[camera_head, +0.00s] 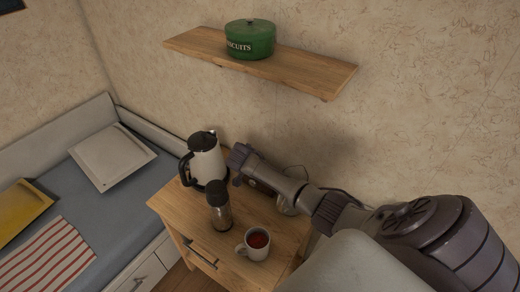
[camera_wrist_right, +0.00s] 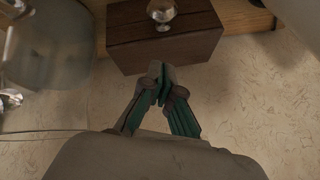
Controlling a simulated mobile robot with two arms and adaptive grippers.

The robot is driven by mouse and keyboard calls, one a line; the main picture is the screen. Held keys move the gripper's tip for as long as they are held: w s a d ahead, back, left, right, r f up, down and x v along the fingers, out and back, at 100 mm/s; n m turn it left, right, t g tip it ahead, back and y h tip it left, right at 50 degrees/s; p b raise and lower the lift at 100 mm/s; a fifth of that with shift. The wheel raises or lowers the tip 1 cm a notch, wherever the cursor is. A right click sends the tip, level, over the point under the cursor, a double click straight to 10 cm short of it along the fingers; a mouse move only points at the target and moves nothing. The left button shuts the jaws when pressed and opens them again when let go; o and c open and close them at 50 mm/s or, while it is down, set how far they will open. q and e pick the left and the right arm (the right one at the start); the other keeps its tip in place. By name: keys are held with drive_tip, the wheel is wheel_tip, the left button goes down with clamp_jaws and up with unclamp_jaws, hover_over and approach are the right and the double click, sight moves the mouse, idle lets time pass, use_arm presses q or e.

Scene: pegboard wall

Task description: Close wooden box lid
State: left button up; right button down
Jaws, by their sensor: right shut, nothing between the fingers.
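The wooden box (camera_wrist_right: 200,42) is dark brown and shows at the top of the right wrist view. Whether its lid is open or shut I cannot tell. My right gripper (camera_wrist_right: 160,80) is shut and empty, its fingertips close to the box's near edge; I cannot tell if they touch. In the head view my right gripper (camera_head: 238,160) is over the back of the nightstand, beside the kettle. The box is not clearly visible there, with my right arm across that area. My left gripper is not in view.
On the nightstand (camera_head: 180,208) are a white-and-black kettle (camera_head: 208,160), a dark-topped grinder (camera_head: 219,208) and a mug of red drink (camera_head: 256,243). A shiny rounded item (camera_wrist_right: 162,12) overlaps the box in the wrist view. A wall shelf (camera_head: 310,74) holds a green tin (camera_head: 251,40).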

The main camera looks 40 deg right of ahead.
drive_tip(key=shift+s+a+f, duration=0.1)
drive_tip(key=shift+a+f, duration=0.2)
drive_tip(key=shift+a, duration=0.15)
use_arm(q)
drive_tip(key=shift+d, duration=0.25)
use_arm(e)
drive_tip(key=shift+a+f, duration=0.1)
drive_tip(key=shift+a, duration=0.05)
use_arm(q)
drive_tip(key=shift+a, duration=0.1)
use_arm(e)
drive_tip(key=shift+f, duration=0.1)
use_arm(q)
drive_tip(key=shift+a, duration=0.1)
use_arm(e)
wheel_tip(320, 180, up, 10)
